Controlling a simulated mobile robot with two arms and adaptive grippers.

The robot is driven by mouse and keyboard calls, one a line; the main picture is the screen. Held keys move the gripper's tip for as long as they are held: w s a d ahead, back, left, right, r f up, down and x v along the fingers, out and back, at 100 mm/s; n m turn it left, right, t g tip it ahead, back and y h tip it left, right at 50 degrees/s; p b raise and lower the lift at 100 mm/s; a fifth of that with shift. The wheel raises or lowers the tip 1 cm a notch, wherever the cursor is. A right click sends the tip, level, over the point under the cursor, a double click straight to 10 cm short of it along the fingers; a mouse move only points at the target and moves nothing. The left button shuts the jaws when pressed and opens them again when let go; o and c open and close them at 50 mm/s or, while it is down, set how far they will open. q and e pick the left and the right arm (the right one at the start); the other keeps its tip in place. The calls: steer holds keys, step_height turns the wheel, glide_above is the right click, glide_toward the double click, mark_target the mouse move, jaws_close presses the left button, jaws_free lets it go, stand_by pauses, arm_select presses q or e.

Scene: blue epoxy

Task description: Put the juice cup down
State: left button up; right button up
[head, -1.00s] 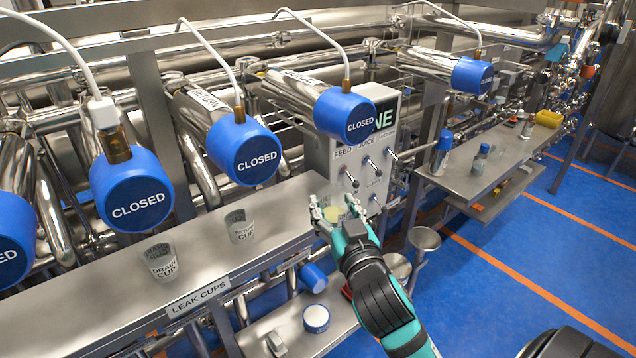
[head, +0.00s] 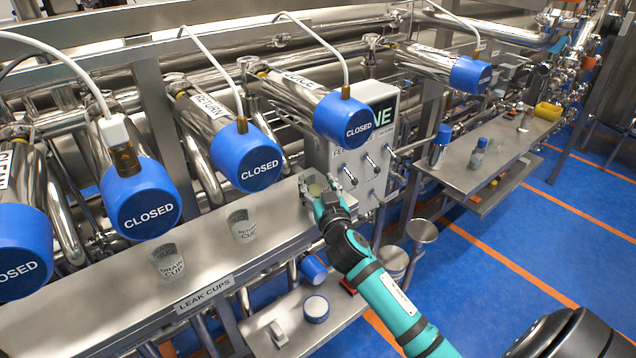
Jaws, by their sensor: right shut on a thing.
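My right gripper (head: 321,186) reaches in from the lower right and is shut on the juice cup (head: 316,189), a small clear cup with pale yellow content. The cup is mostly hidden by the gripper. It is over the right end of the leak cups shelf (head: 208,259), near the grey valve panel; I cannot tell whether its base touches the steel. The return cup (head: 242,226) and the drain cup (head: 168,262) stand upright on the shelf to the left. My left gripper is not in view.
Blue closed caps (head: 246,157) on steel pipes hang above the shelf. The grey panel (head: 360,150) with small valve levers stands just behind my gripper. A lower shelf (head: 345,306) holds a blue-rimmed lid (head: 316,309). A bench (head: 462,176) with bottles is at right.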

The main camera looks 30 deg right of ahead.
steer(key=shift+f, duration=0.25)
steer(key=o, duration=1.2)
steer(key=shift+c, duration=0.2)
steer(key=shift+s+r, duration=0.1)
steer(key=shift+r, duration=0.1)
steer(key=b+v, duration=0.3)
steer(key=v, duration=0.8)
steer(key=shift+s, duration=0.35)
steer(key=shift+a+r, duration=0.1)
steer(key=shift+a, duration=0.05)
